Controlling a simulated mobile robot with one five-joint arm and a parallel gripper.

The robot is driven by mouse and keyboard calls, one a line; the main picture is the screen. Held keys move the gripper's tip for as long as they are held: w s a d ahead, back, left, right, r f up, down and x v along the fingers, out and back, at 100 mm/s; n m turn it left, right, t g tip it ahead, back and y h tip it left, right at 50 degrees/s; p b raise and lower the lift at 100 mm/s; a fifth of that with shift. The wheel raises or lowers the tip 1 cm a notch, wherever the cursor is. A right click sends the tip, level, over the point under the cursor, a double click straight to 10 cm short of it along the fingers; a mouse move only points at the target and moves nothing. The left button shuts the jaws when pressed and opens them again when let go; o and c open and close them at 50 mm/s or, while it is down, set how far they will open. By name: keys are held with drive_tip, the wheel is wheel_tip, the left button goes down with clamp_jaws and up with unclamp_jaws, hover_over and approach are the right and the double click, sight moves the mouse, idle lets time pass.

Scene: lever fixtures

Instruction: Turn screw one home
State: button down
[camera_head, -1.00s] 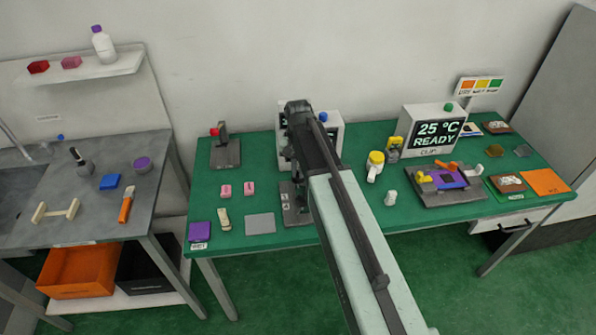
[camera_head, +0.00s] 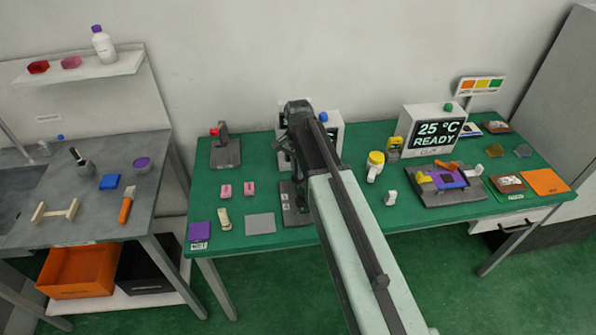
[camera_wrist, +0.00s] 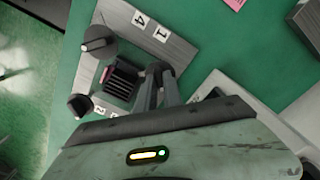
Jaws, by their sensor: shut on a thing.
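The grey fixture plate (camera_wrist: 178,52) lies on the green bench with white number labels, 1 and 4 readable. One dark knob (camera_wrist: 97,40) stands near label 4 and another (camera_wrist: 80,104) at the lower left corner. A dark ribbed block (camera_wrist: 120,80) sits mid-plate. My gripper (camera_wrist: 158,70) is shut at the plate's edge below label 1, on what appears to be screw one; its fingers hide the screw.
A display box (camera_head: 437,128) reads 25 °C READY at the right. A grey lever fixture (camera_head: 226,153) stands to the left. Pink blocks (camera_head: 249,188), a grey pad (camera_head: 260,223) and a small white piece (camera_head: 390,198) lie around the plate. Bare green bench lies between them.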

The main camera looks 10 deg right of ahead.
drive_tip(key=c, duration=1.5)
unclamp_jaws()
wheel_tip(320, 180, up, 8)
drive_tip(key=p, duration=0.8)
drive_tip(key=shift+f, duration=0.15)
